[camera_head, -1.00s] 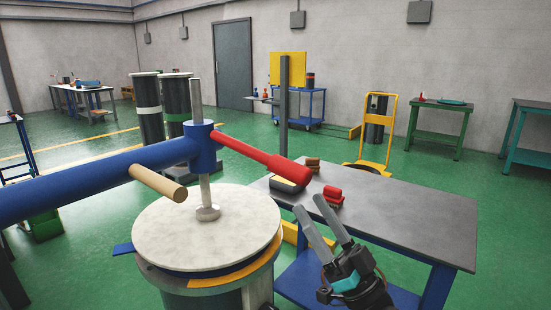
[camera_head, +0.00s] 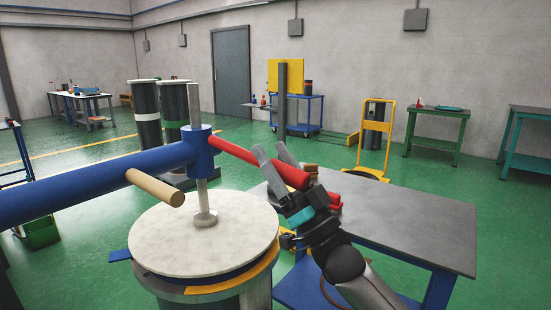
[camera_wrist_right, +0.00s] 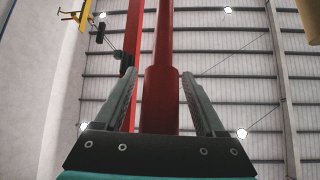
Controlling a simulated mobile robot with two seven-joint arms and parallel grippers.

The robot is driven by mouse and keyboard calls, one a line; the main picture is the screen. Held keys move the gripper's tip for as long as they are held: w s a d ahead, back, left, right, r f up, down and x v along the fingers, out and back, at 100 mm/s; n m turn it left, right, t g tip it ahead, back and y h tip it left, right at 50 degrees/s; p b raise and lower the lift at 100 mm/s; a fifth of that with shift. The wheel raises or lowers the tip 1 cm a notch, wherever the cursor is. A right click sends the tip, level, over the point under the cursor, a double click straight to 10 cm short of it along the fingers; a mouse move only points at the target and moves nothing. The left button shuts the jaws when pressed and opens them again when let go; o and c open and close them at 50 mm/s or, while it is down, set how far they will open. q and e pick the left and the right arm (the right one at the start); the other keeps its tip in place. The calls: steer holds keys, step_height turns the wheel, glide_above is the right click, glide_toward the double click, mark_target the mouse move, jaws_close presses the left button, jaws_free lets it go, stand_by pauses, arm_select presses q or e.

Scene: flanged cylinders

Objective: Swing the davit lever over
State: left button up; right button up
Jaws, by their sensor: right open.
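The davit lever (camera_head: 236,152) is a red bar that slopes right and down from the blue hub (camera_head: 201,150) on a steel post. My right gripper (camera_head: 267,149) is at the lever's thick outer end, with its open fingers on either side of it. In the right wrist view the red lever (camera_wrist_right: 160,95) runs between the two fingers (camera_wrist_right: 159,74), with gaps visible on both sides. A thick blue davit arm (camera_head: 90,182) runs left from the hub, with a wooden peg (camera_head: 155,187) below it. My left gripper is not in view.
A round pale lid (camera_head: 190,245) on a flanged cylinder lies under the hub. A grey-topped table (camera_head: 400,220) stands at right, with red objects (camera_head: 334,200) partly hidden behind my gripper. A yellow trolley (camera_head: 375,130) and dark cylinders (camera_head: 147,115) stand farther back.

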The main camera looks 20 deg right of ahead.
jaws_close()
stand_by(0.5)
stand_by(0.9)
